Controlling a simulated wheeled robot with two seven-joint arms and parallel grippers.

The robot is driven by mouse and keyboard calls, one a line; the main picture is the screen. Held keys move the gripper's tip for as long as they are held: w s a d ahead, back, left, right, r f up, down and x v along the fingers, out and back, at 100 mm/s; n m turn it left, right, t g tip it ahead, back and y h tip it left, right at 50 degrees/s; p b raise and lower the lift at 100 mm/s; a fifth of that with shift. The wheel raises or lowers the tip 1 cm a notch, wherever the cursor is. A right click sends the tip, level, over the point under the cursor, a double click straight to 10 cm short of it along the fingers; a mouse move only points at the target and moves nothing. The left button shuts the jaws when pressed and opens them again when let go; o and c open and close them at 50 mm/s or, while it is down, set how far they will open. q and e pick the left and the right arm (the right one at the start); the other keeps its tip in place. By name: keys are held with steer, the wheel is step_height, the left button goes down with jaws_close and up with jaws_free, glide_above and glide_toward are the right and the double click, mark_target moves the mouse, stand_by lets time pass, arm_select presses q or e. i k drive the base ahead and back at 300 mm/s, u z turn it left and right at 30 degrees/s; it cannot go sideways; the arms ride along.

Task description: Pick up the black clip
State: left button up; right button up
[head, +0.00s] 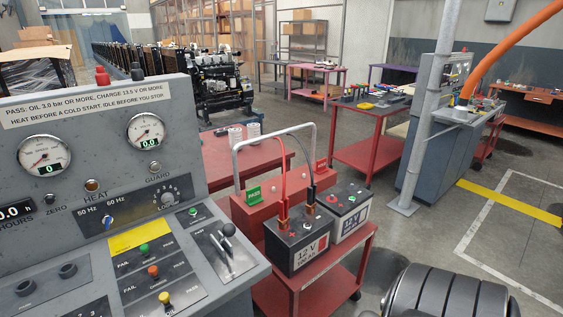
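Two batteries stand side by side on a red cart (318,283), right of the grey control panel. The nearer battery (297,245) is dark with a "12 V" label. The farther battery (347,212) has a grey-white side and a dark top. A black lead runs down to the black clip (310,196), which sits upright at the nearer battery's top, toward its back right. A red lead ends at the red clip (284,212) on the same battery's left terminal. The exact grip of the black clip is too small to tell. Neither of my grippers is in view.
The control panel (85,150) with gauges and knobs fills the left. A red box (250,212) with a tall pale handle stands behind the batteries. A pole (428,120) rises at right. Floor between cart and pole is clear.

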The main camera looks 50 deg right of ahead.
mark_target(311, 206)
steer(key=z, duration=1.4)
steer(key=i, duration=0.85)
steer(key=z, duration=0.45)
